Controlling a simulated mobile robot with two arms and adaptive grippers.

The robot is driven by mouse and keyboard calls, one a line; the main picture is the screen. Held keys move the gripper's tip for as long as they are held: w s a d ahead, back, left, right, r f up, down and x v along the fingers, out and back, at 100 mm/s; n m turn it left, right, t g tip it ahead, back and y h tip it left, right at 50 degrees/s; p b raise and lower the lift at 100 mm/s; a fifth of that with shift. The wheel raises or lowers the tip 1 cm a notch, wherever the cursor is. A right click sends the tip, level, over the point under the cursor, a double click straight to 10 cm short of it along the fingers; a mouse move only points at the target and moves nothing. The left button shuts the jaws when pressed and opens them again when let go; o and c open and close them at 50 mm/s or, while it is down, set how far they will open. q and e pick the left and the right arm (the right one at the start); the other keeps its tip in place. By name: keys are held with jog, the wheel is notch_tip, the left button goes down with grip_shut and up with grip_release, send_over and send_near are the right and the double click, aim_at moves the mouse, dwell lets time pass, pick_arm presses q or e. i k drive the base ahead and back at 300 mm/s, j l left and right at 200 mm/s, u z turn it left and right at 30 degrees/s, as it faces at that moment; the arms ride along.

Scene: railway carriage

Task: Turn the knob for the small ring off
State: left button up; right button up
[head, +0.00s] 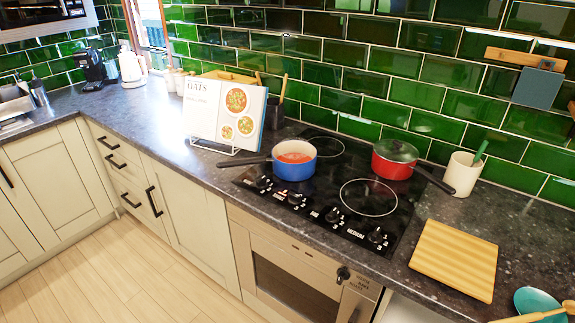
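The black glass hob (335,185) is set in the dark worktop. Several black knobs line its front edge: a leftmost knob (263,183), a second knob (294,198), a third knob (334,214) and a rightmost knob (378,235). White labels sit beside them; one reads MEDIUM, the others are too small to read surely. A bare ring (368,197) shows at front right and another bare ring (323,146) at back left. A blue pot (294,164) with orange contents stands front left. A lidded red pot (394,160) stands back right. Neither gripper is in view.
The blue pot's handle points left, the red pot's toward front right. A cookbook (224,110) on a stand is left of the hob. A striped board (455,260), a cream utensil pot (461,174) and a teal bowl (540,302) are right. An oven (295,270) is below.

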aim_at(293, 199)
jog(key=i+j, duration=0.1)
jog(key=i, duration=0.35)
jog(key=i+z, duration=0.1)
jog(key=i, duration=0.3)
jog(key=i+j+z, duration=0.1)
jog(key=i, duration=0.35)
jog(key=k+l+u, duration=0.2)
jog(key=k+u, duration=0.2)
jog(key=k+l+u, duration=0.1)
jog(key=k+u, duration=0.2)
jog(key=u, duration=0.15)
jog(key=k+u, duration=0.4)
